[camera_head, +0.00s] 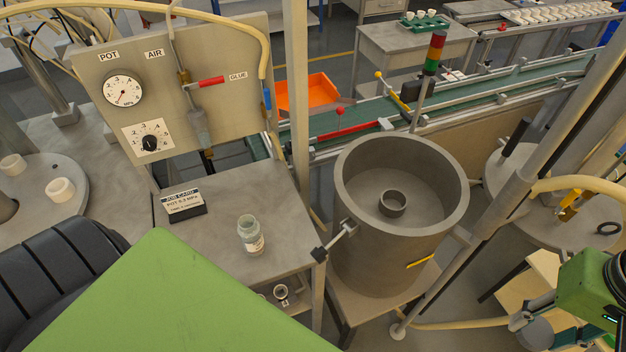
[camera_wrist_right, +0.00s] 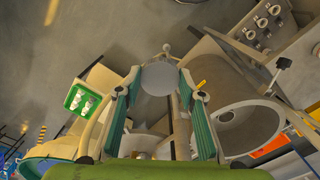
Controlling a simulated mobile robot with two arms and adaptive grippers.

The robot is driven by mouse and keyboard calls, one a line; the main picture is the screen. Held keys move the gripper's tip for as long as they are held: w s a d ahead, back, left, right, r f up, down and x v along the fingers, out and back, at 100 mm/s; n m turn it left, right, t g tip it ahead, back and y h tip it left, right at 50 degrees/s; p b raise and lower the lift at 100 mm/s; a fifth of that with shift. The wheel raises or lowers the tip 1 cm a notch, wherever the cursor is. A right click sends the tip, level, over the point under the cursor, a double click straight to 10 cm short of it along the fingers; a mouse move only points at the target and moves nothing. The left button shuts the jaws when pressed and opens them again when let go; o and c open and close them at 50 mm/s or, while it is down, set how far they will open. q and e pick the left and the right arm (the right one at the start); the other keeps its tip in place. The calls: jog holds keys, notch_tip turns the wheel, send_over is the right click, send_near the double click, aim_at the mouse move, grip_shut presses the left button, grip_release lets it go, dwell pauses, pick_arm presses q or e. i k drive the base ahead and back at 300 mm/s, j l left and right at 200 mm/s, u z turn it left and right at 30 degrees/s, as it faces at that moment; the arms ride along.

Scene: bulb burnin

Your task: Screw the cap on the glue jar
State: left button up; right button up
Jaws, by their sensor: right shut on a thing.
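The glue jar (camera_head: 250,237) stands upright on the grey bench, a small glass jar with a pale label. Its mouth looks open, with no cap on it. My right gripper (camera_wrist_right: 160,88) is shut on a flat, round grey thing, which looks like the cap (camera_wrist_right: 160,77), between its fingertips. In the head view the right arm shows at the lower right edge, well right of the jar and apart from it. Its fingertips are hard to make out there. My left gripper is not in view.
A large open grey pot (camera_head: 355,215) stands right of the bench, with a clamp arm (camera_head: 335,243) toward the jar. A job card (camera_head: 184,205) sits left of the jar. A gauge panel (camera_head: 165,90) rises behind. A post (camera_head: 297,100) stands at the bench's back right.

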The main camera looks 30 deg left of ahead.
aim_at(249, 230)
jog(key=z, duration=0.45)
jog(key=l+z, duration=0.1)
jog(key=z, duration=0.35)
jog(key=i+z, duration=0.1)
jog(key=z, duration=0.3)
jog(key=l+z, duration=0.1)
jog(key=z, duration=0.35)
jog(key=i+z, duration=0.15)
jog(key=z, duration=0.15)
jog(key=i+l+z, duration=0.1)
jog(key=z, duration=0.2)
jog(key=i+u, duration=0.15)
jog(key=u, duration=0.25)
jog(key=i+l+u, duration=0.15)
jog(key=u, duration=0.8)
jog(key=l+u, duration=0.1)
jog(key=u, duration=0.4)
jog(key=l+u, duration=0.1)
jog(key=u, duration=0.35)
jog(key=i+u, duration=0.1)
jog(key=u, duration=0.4)
jog(key=l+u, duration=0.1)
jog(key=u, duration=0.9)
jog(key=k+l+u, duration=0.1)
jog(key=u, duration=0.9)
